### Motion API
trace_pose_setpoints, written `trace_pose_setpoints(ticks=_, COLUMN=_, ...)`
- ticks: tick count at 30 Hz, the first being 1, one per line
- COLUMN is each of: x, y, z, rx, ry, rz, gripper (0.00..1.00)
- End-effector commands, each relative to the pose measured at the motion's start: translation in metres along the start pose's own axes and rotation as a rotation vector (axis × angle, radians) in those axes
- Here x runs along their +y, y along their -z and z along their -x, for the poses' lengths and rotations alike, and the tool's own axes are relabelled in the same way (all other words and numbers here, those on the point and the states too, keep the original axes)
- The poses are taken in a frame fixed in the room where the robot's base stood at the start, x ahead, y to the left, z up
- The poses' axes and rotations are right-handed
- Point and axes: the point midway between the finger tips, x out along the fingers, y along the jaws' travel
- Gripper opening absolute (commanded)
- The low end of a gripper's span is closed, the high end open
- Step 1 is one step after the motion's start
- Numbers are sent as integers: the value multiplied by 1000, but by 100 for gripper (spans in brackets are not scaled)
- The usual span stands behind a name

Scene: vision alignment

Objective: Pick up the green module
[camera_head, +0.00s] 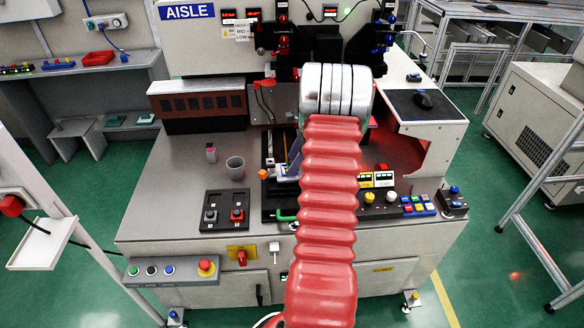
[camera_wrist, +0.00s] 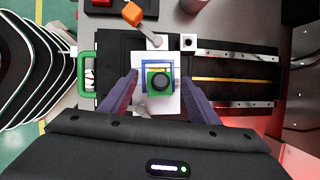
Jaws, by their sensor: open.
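In the wrist view the green module (camera_wrist: 151,94), a small green square with a round black centre, sits over a white plate (camera_wrist: 142,62) with a blue frame beside its upper edge. My gripper (camera_wrist: 159,77) is open. Its two purple-grey fingers lie left and right of the module, with white plate showing between each finger and the green square. I cannot tell how far the fingertips are above the plate. In the head view my red ribbed arm covers the module and most of my gripper.
A dark rail track (camera_wrist: 235,66) runs right of the plate. A green handle (camera_wrist: 87,82) stands at the left, and an orange block (camera_wrist: 132,13) lies above. In the head view, a grey cup (camera_head: 235,168) and a black button box (camera_head: 225,211) stand left of my arm.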

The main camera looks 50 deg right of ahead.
Motion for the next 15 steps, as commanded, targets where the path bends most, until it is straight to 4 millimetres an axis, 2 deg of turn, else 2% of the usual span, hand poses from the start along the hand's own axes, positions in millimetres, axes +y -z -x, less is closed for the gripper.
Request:
trace_pose_setpoints(ticks=14, x=0, y=0, z=0, rx=0, ry=0, rz=1, gripper=55)
trace_pose_setpoints(ticks=15, x=0, y=0, z=0, rx=0, ry=0, rz=1, gripper=53)
